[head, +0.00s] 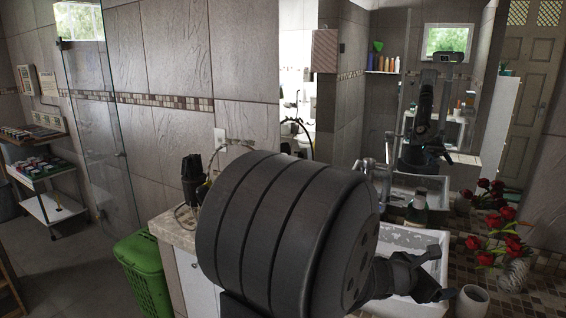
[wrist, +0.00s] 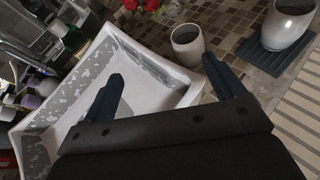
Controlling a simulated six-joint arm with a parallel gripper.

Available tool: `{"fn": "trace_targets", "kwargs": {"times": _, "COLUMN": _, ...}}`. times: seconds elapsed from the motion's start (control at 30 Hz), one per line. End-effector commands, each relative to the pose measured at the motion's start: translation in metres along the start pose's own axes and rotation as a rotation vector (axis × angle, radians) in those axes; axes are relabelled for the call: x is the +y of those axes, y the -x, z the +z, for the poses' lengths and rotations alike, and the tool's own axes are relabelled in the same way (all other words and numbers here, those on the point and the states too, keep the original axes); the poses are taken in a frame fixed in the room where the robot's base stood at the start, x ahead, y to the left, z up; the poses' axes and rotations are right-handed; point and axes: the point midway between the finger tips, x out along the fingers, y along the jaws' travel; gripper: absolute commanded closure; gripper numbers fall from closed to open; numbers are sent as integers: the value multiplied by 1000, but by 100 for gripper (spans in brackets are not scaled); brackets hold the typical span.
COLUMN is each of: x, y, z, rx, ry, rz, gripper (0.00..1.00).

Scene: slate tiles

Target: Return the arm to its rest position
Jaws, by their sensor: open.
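My gripper (head: 438,273) is at the right of the head view, over the front part of the white sink (head: 425,240). My thick dark arm fills the middle of that view and hides part of the counter. In the wrist view my gripper (wrist: 162,70) has its two dark fingers wide apart with nothing between them. The sink (wrist: 95,75) lies below and to the left there. A pale cup (wrist: 187,46) stands beyond the fingertips, apart from them.
The cup (head: 471,302) stands close right of my gripper in the head view. Red flowers (head: 502,228) in a vase and a bottle (head: 418,208) stand by the sink. A second cup (wrist: 290,24) stands on a dark mat (wrist: 262,55). A green basket (head: 146,276) is on the floor.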

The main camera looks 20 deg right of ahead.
Motion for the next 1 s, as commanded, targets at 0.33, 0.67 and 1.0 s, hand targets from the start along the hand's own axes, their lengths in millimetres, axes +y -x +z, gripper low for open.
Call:
{"fn": "trace_targets", "kwargs": {"times": 0.33, "x": 57, "y": 34, "z": -26, "rx": 20, "ry": 60, "rz": 140, "gripper": 13}}
{"fn": "trace_targets", "kwargs": {"times": 0.67, "x": 105, "y": 71, "z": -53, "rx": 39, "ry": 115, "rz": 272, "gripper": 13}}
{"fn": "trace_targets", "kwargs": {"times": 1.0, "x": 138, "y": 105, "z": -77, "rx": 54, "ry": 159, "rz": 379, "gripper": 13}}
